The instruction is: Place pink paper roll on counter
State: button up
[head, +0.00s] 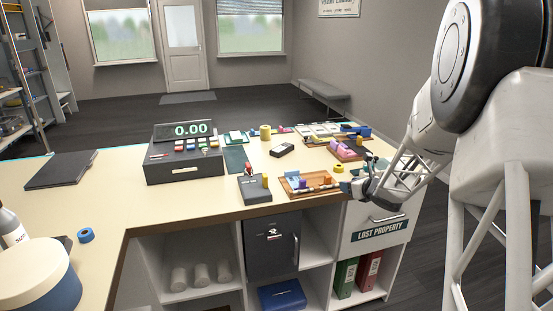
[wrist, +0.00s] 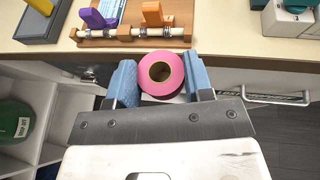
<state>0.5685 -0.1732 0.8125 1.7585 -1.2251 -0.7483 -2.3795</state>
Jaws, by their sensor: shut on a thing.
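The pink paper roll (wrist: 152,90) sits between the two blue fingers of my gripper (wrist: 160,75) in the wrist view, its round end and brown core facing the camera. The fingers are shut on it from both sides. The cream counter (head: 120,205) spans the head view, and its front edge also shows in the wrist view (wrist: 60,56), just beyond the roll. In the head view my gripper (head: 347,187) is at the counter's front right edge, above the drawer. I cannot make out the roll there.
A wooden tray (head: 313,191) with small coloured items lies left of my gripper. A drawer handle (wrist: 275,98) juts out below the edge. The counter's front left has clear room.

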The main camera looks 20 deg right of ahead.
jog(key=shift+s+d+f, duration=0.15)
jog(key=shift+s+d, duration=0.6)
jog(key=shift+s, duration=0.05)
jog(key=shift+w, duration=0.15)
jog(key=w+d, duration=0.2)
jog(key=w, duration=0.2)
jog(key=w+d+f, duration=0.1)
jog(key=w+d, duration=0.1)
jog(key=w, duration=0.3)
jog(key=w+d, duration=0.2)
jog(key=w, duration=0.3)
jog(key=shift+w+d+f, duration=0.15)
jog(key=shift+d+f, duration=0.05)
jog(key=shift+d, duration=0.15)
jog(key=shift+f, duration=1.8)
jog(key=shift+f, duration=0.1)
jog(key=o, duration=0.9)
